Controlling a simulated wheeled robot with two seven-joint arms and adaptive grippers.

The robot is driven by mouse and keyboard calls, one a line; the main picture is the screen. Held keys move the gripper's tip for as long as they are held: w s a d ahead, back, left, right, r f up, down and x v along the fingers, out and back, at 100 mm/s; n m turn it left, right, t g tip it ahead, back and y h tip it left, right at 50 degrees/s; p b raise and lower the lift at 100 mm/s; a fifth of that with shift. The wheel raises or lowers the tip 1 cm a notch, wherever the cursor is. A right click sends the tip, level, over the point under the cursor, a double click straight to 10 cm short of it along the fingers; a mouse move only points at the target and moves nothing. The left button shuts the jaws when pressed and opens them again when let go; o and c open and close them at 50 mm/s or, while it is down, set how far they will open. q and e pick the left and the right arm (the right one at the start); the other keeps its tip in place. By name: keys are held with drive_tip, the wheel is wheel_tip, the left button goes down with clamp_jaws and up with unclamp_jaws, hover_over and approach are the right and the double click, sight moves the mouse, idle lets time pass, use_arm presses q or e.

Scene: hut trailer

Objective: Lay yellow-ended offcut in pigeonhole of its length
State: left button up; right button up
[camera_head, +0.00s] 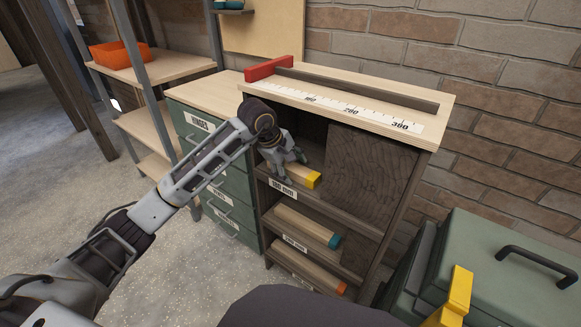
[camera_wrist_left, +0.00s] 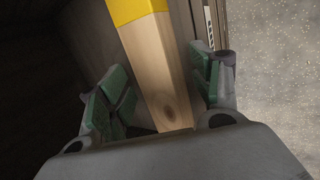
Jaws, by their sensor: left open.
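The yellow-ended offcut (camera_head: 304,174) lies in the top pigeonhole of the wooden rack (camera_head: 321,210), its yellow end pointing right. It also shows in the left wrist view (camera_wrist_left: 160,70), pale wood with a knot and a yellow end. My left gripper (camera_head: 288,160) is open at the mouth of that pigeonhole. Its green-padded fingers (camera_wrist_left: 165,98) stand on either side of the offcut, with a visible gap on the left; contact on the right is unclear. The top shelf's label (camera_head: 283,189) is small and partly unclear. My right gripper is out of view.
Lower pigeonholes hold a teal-ended offcut (camera_head: 308,226) and an orange-ended offcut (camera_head: 310,272). A ruler (camera_head: 345,109) with a red stop (camera_head: 268,68) lies on the rack top. Green drawers (camera_head: 197,146) stand left; a green case (camera_head: 500,265) is at lower right.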

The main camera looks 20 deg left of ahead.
use_arm(q)
drive_tip(key=shift+r, duration=0.1)
drive_tip(key=v, duration=1.1)
drive_tip(key=shift+s+r, duration=0.15)
drive_tip(key=shift+r, duration=0.2)
drive_tip(key=shift+s+a, duration=0.1)
drive_tip(key=shift+a, duration=0.05)
